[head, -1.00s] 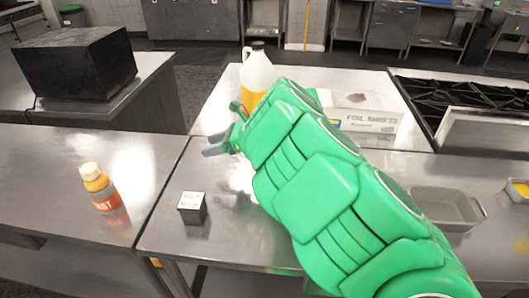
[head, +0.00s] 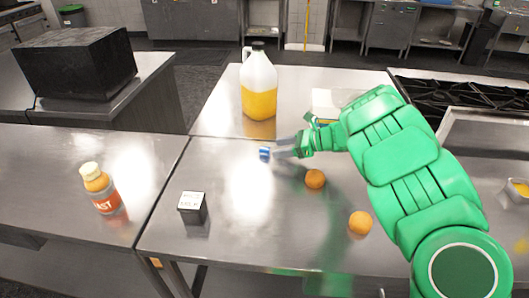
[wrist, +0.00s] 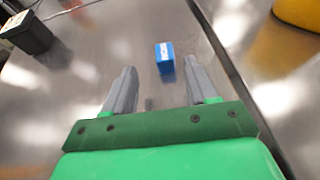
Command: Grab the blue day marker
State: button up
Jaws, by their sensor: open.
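The blue day marker (head: 264,153) is a small blue block with a white label, lying on the steel counter. In the wrist view the blue day marker (wrist: 165,58) is just beyond my fingertips, nearer the right finger. My gripper (head: 283,148) reaches in from the right, its fingertips close to the marker. In the wrist view my gripper (wrist: 163,82) shows its two grey fingers spread apart with nothing between them. I cannot tell whether a finger touches the marker.
A jug of yellow liquid (head: 259,92) stands behind the marker. Two orange fruits (head: 315,179) (head: 360,223) lie in front and to the right. A small black box with a white top (head: 192,207) and a bottle (head: 100,188) stand to the left. A gap divides the counters.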

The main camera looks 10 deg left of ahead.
aim_at(266, 148)
jog(key=shift+w+x, duration=0.15)
jog(key=shift+x, duration=1.55)
jog(key=shift+w+x, duration=0.2)
jog(key=shift+x, duration=1.5)
jog(key=shift+d, duration=0.1)
jog(key=c, duration=1)
jog(key=shift+c, duration=0.2)
jog(key=shift+r, duration=0.1)
jog(key=shift+r, duration=1.5)
jog(key=shift+s+d+r, duration=0.1)
jog(key=shift+s+r, duration=0.15)
jog(key=shift+r, duration=0.05)
jog(key=s+d+r, duration=0.4)
jog(key=s+r, duration=0.5)
jog(key=s, duration=0.3)
jog(key=shift+s, duration=0.4)
